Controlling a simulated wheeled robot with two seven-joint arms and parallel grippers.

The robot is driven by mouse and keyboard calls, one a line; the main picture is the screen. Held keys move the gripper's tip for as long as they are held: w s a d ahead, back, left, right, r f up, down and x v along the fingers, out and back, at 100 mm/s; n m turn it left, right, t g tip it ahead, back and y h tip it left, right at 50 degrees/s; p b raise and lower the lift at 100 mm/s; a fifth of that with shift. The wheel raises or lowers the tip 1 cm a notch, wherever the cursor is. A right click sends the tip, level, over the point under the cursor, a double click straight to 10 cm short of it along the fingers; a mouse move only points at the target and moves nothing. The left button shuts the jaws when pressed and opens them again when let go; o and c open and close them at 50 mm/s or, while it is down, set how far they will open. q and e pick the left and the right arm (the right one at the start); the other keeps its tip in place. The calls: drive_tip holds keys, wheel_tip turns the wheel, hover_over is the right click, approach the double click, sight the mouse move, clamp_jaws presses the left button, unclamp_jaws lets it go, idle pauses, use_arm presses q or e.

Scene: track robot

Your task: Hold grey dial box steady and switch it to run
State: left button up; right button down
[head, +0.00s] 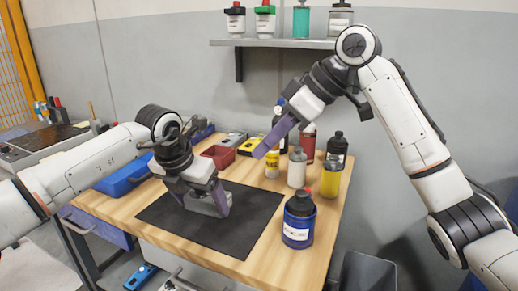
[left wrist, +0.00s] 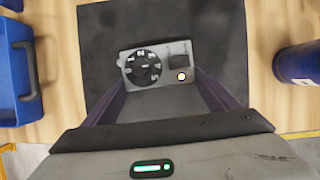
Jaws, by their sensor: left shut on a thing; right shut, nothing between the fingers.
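The grey dial box (left wrist: 171,58) lies on the black mat (left wrist: 105,30) in the left wrist view. It has a round black dial with white markings, a dark square part and a glowing amber light. In the head view the box (head: 207,206) is mostly hidden by my left gripper (head: 203,209), which is shut on it at the mat. The dial's exact setting is too small to tell.
Several bottles, including a yellow one (head: 330,178), stand at the table's right side. A shelf (head: 285,43) hangs above.

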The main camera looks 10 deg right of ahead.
use_arm(q)
drive_tip(key=shift+a+f, duration=0.15)
drive_tip(key=shift+f, duration=0.1)
drive_tip(key=o, duration=1.4)
drive_tip(key=shift+r, duration=0.1)
drive_tip(key=shift+r, duration=0.1)
